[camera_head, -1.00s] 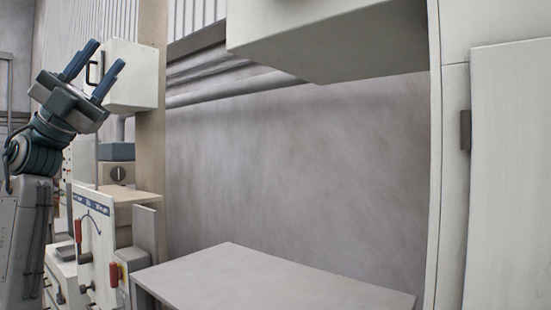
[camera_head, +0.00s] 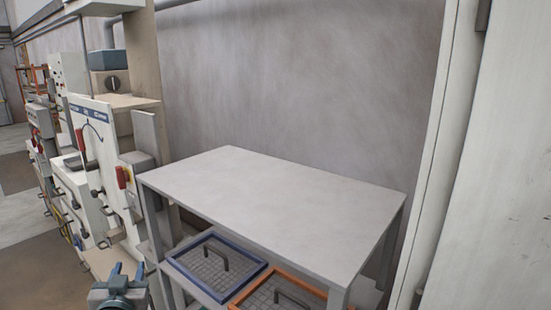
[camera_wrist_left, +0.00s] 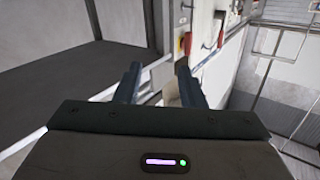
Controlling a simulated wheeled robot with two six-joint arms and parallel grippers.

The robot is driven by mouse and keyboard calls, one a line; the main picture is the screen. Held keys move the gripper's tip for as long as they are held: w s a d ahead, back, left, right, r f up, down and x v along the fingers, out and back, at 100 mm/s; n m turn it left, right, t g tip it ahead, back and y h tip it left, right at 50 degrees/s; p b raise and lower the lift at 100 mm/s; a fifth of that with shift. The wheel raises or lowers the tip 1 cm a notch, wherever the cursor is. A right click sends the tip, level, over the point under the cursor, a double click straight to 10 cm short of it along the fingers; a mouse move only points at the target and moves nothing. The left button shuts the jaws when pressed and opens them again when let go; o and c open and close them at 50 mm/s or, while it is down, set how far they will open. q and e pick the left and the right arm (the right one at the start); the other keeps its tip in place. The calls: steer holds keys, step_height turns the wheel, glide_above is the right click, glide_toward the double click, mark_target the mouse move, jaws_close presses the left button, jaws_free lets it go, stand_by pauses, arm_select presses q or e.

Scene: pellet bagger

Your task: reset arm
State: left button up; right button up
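My left gripper (camera_head: 129,271) is low at the bottom left of the head view, in front of the machine panels and left of the grey table. Its two blue fingers stand apart with nothing visible between them. In the left wrist view the same open fingers (camera_wrist_left: 160,84) point toward a white panel with red parts. My right gripper does not show in either view.
A bare grey table (camera_head: 270,205) fills the middle. Below it lie a blue-framed mesh tray (camera_head: 253,269) and an orange-framed one (camera_head: 262,280). A white panel with a red handle (camera_head: 81,141) stands at left. A pale cabinet (camera_head: 500,190) closes the right side.

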arm_select(q)
steer(key=s+d+f+g+h, duration=0.25)
steer(key=s+f+g, duration=0.35)
steer(key=s+f, duration=0.8)
steer(key=s+d+f+m+g+h, duration=0.15)
steer(key=s+f+g, duration=0.3)
steer(key=s, duration=0.55)
steer(key=s+d+f+m+g, duration=0.1)
steer(key=s+d+f+g, duration=0.3)
steer(key=s, duration=0.6)
steer(key=s+a+f+b+x, duration=0.1)
steer(key=s+x, duration=0.2)
steer(key=x, duration=0.9)
steer(key=s+a+b+x, duration=0.1)
steer(key=s+x, duration=0.1)
steer(key=x, duration=1)
steer(key=s+f+b+x, duration=0.1)
steer(key=s+b+x, duration=0.15)
steer(key=x, duration=0.85)
steer(key=s+a+f+g+b, duration=0.1)
steer(key=s+f+b, duration=0.1)
steer(key=s+f, duration=1.6)
step_height(320, 180, down, 3)
steer(key=shift+a+f+n, duration=0.1)
steer(key=shift+a+n, duration=0.2)
steer(key=shift+n, duration=0.05)
